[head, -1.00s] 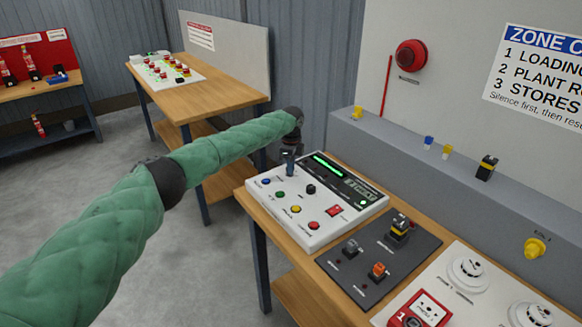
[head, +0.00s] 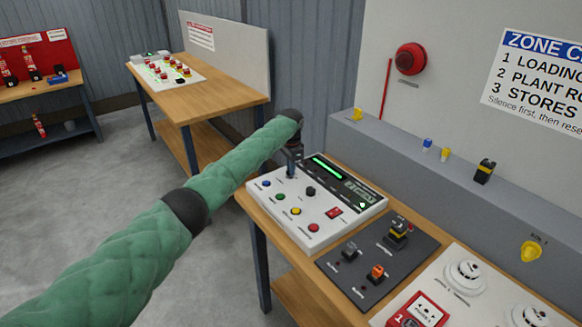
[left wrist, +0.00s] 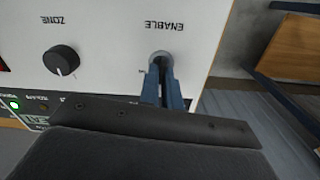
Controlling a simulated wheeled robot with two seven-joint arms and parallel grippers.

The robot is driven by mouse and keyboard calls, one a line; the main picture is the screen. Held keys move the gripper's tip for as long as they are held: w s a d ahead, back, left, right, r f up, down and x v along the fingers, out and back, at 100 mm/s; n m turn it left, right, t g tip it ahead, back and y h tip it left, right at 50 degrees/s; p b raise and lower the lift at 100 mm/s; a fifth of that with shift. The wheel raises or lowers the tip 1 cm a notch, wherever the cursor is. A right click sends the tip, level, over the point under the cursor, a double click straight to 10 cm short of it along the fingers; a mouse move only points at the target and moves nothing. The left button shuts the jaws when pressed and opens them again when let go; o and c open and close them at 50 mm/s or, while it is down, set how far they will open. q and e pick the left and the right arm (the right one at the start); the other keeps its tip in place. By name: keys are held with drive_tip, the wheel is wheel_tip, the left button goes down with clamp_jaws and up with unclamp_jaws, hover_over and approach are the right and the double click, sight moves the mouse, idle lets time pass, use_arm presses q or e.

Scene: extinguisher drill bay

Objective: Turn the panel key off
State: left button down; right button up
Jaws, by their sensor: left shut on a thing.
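The white control panel (head: 338,222) stands on the wooden table, with a green-lit display, coloured buttons and a black knob. My left gripper (head: 291,174) is at the panel's far left corner, pointing down. In the left wrist view its blue fingers (left wrist: 161,68) are closed at the round key switch (left wrist: 161,56) beside the word ENABLE. They are shut on the key, which the fingers mostly hide; its angle cannot be told. The black ZONE knob (left wrist: 61,60) is apart from the fingers. My right gripper is not in view.
A dark plate (head: 352,288) with switches and a white board (head: 440,290) with detectors lie right of the panel. A grey ledge (head: 400,160) runs behind. Another table (head: 215,98) with a button board stands further back. Floor on the left is clear.

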use_arm(q)
drive_tip(key=shift+r+n, duration=0.1)
drive_tip(key=shift+n, duration=0.7)
drive_tip(key=shift+w, duration=0.1)
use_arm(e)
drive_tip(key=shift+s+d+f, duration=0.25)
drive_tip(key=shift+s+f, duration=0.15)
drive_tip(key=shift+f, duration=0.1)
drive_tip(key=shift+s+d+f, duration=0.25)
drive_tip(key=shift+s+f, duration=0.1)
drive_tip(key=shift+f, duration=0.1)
use_arm(q)
drive_tip(key=c, duration=1.6)
unclamp_jaws()
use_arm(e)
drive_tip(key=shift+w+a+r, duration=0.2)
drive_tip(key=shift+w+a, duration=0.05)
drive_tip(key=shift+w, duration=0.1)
use_arm(q)
drive_tip(key=shift+r, duration=0.2)
drive_tip(key=shift+r+b, duration=1.2)
drive_tip(key=shift+r, duration=2.45)
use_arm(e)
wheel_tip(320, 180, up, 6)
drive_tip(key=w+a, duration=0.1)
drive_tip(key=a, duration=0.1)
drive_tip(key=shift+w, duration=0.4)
